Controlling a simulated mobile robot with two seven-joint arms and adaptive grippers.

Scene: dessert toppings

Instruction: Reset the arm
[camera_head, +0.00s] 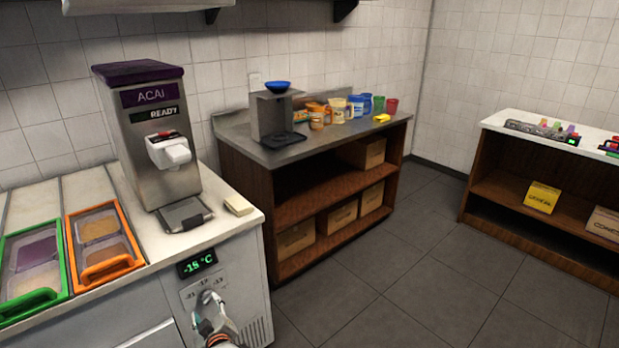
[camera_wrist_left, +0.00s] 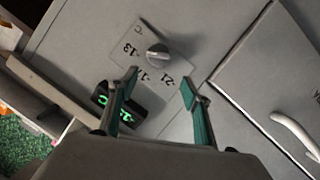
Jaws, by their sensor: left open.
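My left gripper (camera_head: 212,318) is low in front of the white freezer cabinet, near its control panel. In the left wrist view my left gripper (camera_wrist_left: 160,82) is open and empty, its two green-lined fingers apart. A grey round knob (camera_wrist_left: 157,55) on a plate with number marks lies beyond the fingertips, apart from them. The temperature display (camera_head: 197,262) above the panel reads -18 °C in green; it also shows in the left wrist view (camera_wrist_left: 118,102). In the head view the gripper covers part of the panel, and its fingers are hard to make out. My right gripper is not in view.
A silver acai machine (camera_head: 160,135) stands on the white counter, with green-rimmed (camera_head: 35,300) and orange-rimmed (camera_head: 130,262) topping bins at left. A wooden shelf unit (camera_head: 300,200) with cups on top stands behind. The grey tiled floor (camera_head: 400,270) at right is clear.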

